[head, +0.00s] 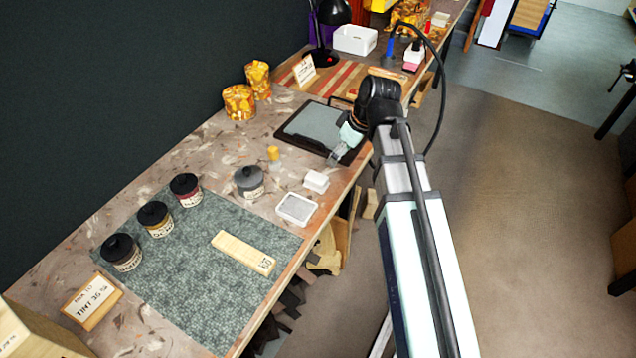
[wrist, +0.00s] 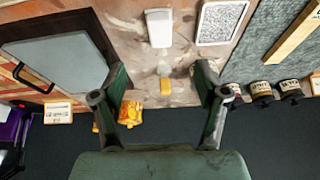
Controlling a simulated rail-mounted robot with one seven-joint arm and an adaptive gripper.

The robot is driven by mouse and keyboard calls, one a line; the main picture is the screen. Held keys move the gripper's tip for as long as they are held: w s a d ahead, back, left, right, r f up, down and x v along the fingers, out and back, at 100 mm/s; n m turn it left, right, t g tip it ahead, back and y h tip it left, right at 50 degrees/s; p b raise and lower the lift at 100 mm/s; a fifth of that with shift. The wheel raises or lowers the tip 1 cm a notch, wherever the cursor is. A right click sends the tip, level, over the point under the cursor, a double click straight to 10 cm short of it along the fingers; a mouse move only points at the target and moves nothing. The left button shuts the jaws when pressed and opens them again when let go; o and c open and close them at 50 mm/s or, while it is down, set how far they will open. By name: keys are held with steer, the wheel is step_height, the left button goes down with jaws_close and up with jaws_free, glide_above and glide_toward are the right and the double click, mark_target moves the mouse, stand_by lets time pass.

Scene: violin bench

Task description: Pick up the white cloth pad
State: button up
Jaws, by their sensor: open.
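The white cloth pad (head: 316,181) looks like a small white block lying on the bench near its front edge, just behind a white tray with a grey surface (head: 296,208). In the wrist view the pad (wrist: 158,28) is at the top centre, beyond the fingertips and in line with the gap between them. My gripper (head: 337,156) is over the front corner of a dark-framed grey board (head: 316,126), apart from the pad. In the wrist view my gripper (wrist: 160,75) is open, with nothing seen between its fingers.
Several dark-lidded jars (head: 155,218) and a wooden block (head: 243,252) are on the green mat (head: 190,285). Amber containers (head: 239,103) stand near the wall.

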steer(key=r, duration=0.2)
steer(key=p, duration=0.2)
glide_toward(317, 177)
steer(key=shift+n, duration=0.3)
steer(key=x, duration=0.4)
steer(key=shift+s+a+f, duration=0.1)
steer(key=shift+s+f, duration=0.1)
steer(key=shift+f, duration=0.2)
steer(key=shift+w+p+x, duration=0.1)
steer(key=shift+p+x, duration=0.2)
steer(key=shift+x, duration=1.05)
steer(key=shift+w+p+x, duration=0.15)
steer(key=shift+p+x, duration=0.1)
steer(key=shift+x, duration=1.1)
steer(key=c, duration=1.2)
